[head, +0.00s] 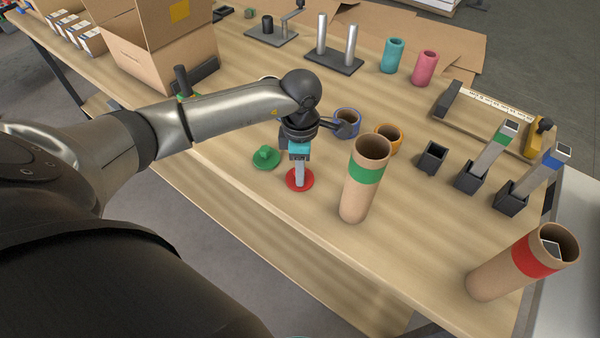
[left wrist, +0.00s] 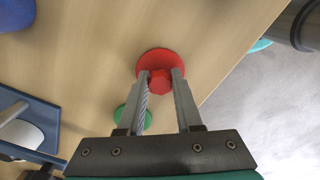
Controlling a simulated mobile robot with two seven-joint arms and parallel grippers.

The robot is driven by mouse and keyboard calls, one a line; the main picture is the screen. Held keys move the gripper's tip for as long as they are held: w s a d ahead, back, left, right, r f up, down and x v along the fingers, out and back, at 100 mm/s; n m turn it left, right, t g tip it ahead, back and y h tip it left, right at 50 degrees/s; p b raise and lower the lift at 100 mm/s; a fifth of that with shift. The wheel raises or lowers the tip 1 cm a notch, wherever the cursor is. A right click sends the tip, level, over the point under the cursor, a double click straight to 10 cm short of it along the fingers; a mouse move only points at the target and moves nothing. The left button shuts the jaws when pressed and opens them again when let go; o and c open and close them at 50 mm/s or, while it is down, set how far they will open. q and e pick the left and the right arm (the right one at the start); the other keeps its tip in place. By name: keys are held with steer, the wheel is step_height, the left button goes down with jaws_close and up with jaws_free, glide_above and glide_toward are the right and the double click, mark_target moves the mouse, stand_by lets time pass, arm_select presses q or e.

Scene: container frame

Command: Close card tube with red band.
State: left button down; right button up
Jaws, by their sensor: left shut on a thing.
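The card tube with the red band (head: 532,260) stands at the front right of the table in the head view. Its top is open, and something pale shows inside. A red cap (head: 307,187), a round disc with a knob, is at the table's front edge; it also shows in the left wrist view (left wrist: 160,53). My left gripper (head: 299,182) points down over the red cap, its fingers (left wrist: 160,79) shut on the knob. The cap appears at table level; I cannot tell whether it touches the table. My right gripper is not in view.
A card tube with a green band (head: 365,174) stands open between the red cap and the red-banded tube. A green cap (head: 265,158) lies left of the red one.

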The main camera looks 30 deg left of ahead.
arm_select(q)
steer(key=shift+r, duration=0.15)
step_height(320, 180, up, 20)
steer(key=p, duration=0.2)
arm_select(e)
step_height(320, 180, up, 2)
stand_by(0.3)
